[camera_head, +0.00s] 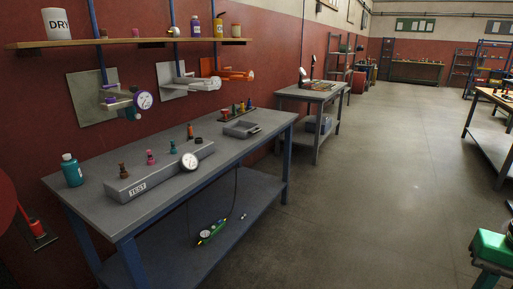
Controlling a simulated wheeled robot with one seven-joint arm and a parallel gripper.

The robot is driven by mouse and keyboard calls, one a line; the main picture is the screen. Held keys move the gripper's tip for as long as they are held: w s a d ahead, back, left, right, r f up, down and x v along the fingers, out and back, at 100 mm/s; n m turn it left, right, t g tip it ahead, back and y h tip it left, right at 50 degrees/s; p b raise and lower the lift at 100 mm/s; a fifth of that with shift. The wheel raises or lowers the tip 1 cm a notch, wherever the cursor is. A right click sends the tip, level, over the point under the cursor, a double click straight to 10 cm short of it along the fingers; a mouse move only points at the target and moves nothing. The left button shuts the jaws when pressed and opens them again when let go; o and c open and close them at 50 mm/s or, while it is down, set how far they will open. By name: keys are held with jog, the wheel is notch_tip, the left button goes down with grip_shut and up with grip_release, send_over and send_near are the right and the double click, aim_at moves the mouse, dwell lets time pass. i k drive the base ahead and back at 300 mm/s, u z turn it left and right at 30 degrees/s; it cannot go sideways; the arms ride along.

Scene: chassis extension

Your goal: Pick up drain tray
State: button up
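A shallow grey tray (241,129), which looks like the drain tray, lies on the top of the near grey workbench (112,215), towards its far right end. It appears empty. My gripper is not in view.
On the bench, a long grey block marked TEST (160,176) carries a gauge (189,161) and small coloured fittings. A teal bottle (72,170) stands at the left. A shelf (130,42) hangs above. Open floor (370,190) lies right.

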aim_at(239, 129)
jog(key=u, duration=0.15)
jog(key=i, duration=1.35)
jog(key=u, duration=0.35)
jog(key=i, duration=1.45)
jog(key=u, duration=0.05)
